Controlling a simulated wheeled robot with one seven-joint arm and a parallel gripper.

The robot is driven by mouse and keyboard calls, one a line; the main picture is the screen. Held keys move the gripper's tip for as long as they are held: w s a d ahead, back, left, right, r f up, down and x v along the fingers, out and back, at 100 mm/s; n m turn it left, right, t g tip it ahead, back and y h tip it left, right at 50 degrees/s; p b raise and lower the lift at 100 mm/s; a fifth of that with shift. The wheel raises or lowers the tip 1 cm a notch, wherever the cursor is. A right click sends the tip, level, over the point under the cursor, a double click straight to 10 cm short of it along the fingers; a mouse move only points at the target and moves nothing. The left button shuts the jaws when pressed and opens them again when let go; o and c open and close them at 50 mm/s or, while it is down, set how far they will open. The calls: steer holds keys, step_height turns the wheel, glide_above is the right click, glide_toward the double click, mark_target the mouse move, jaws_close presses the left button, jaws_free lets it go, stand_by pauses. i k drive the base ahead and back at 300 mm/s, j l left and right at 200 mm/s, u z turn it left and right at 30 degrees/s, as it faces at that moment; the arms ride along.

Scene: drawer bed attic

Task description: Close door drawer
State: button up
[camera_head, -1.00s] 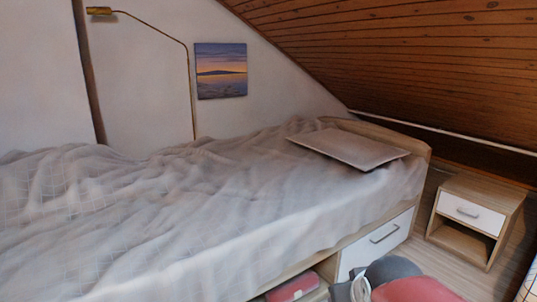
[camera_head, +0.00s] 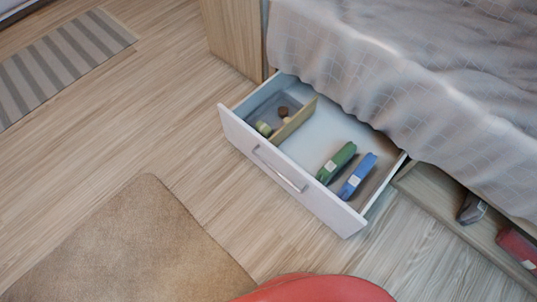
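A white drawer (camera_head: 292,187) under the bed stands pulled out over the wooden floor. Its front panel has a long silver bar handle (camera_head: 279,170). Inside lie a green item (camera_head: 336,162) and a blue item (camera_head: 358,176) side by side.
The bed (camera_head: 400,75) with a grey-white cover lies above the drawer. An open shelf (camera_head: 440,200) right of the drawer holds a dark item (camera_head: 471,209) and a red item (camera_head: 519,247). A brown rug (camera_head: 135,245) and a striped rug (camera_head: 62,62) lie on the floor. Bare floor surrounds the drawer front.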

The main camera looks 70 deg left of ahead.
mark_target(294, 166)
steer(key=u, duration=2.7)
steer(key=i+l+u, duration=0.1)
steer(key=i, duration=0.15)
